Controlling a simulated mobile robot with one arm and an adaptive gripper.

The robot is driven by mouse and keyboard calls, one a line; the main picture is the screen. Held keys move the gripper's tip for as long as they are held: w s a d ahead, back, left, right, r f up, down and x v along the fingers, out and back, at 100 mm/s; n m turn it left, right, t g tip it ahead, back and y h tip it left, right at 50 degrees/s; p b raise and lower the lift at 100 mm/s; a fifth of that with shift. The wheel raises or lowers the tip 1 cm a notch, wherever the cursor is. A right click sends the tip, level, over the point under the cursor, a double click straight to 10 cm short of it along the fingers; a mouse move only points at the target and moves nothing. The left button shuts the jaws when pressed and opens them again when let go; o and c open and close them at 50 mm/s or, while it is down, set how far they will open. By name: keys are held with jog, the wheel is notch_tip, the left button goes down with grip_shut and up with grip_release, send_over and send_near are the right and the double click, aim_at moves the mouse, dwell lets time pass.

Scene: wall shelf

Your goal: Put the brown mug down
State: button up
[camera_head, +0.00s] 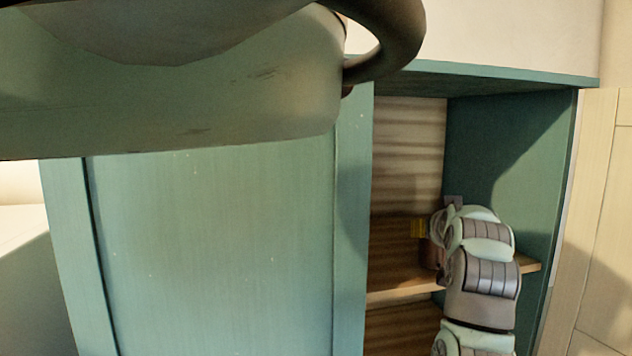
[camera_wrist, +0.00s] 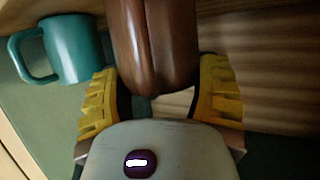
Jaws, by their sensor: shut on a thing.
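The brown mug (camera_wrist: 155,40) fills the top middle of the wrist view, cut off by the frame's edge. My gripper (camera_wrist: 157,95) is shut on it, with a yellow finger on each side. In the head view my gripper (camera_head: 420,227) is inside the open part of the cabinet, at the shelf (camera_head: 395,289). A small brown part of the mug (camera_head: 430,255) shows there, mostly hidden behind my arm. I cannot tell whether the mug touches the shelf.
A teal mug (camera_wrist: 76,48) stands close to the left of the brown mug in the wrist view. The green cabinet side wall (camera_head: 510,150) is just right of my arm. A closed green door panel (camera_head: 210,250) covers the left part.

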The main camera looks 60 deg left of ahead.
jog(key=shift+f, duration=0.1)
jog(key=o, duration=1.3)
